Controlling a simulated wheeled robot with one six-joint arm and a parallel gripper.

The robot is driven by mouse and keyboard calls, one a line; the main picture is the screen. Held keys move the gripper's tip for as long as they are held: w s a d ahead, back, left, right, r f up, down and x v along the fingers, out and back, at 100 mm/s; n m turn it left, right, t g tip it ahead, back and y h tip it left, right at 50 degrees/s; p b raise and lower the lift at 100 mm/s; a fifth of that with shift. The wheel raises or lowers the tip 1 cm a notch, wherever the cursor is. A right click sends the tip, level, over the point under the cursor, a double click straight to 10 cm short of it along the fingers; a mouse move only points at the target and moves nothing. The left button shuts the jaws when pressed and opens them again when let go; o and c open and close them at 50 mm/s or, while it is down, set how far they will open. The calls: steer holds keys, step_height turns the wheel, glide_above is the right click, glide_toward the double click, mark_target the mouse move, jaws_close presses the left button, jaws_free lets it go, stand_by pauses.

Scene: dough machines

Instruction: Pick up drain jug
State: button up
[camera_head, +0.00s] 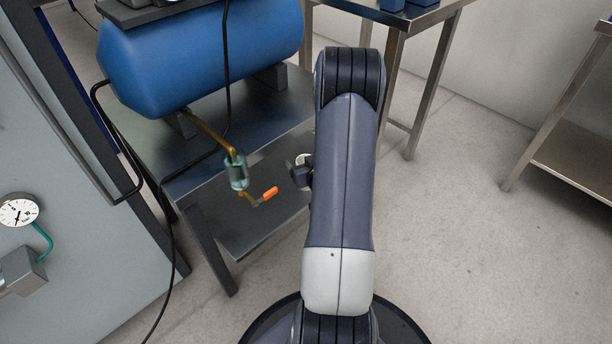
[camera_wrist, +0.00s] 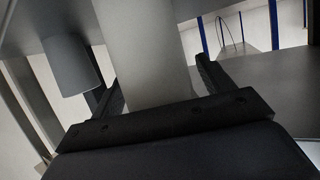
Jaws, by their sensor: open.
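In the wrist view, a plain pale cylinder (camera_wrist: 142,48), which looks like the drain jug, stands between the two fingers of my gripper (camera_wrist: 159,72). The fingers are open, one on each side of it. Its upper end runs out of the frame and its near part is hidden behind the gripper body; I cannot tell whether a finger touches it. In the head view, a small whitish rim (camera_head: 302,158) shows beside my arm, probably the jug, mostly hidden. A dark part of my gripper (camera_head: 299,175) shows there, with the rest behind the arm.
A blue tank (camera_head: 200,55) stands on a metal table (camera_head: 190,185) with a lower shelf. A brass pipe with a glass bowl (camera_head: 237,170) and orange-handled valve (camera_head: 269,193) hangs from it. A grey cylinder (camera_wrist: 70,65) shows left in the wrist view. Floor (camera_head: 470,240) at right is clear.

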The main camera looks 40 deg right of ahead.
steer(key=shift+c, duration=0.3)
steer(key=c, duration=1)
steer(key=shift+r, duration=0.1)
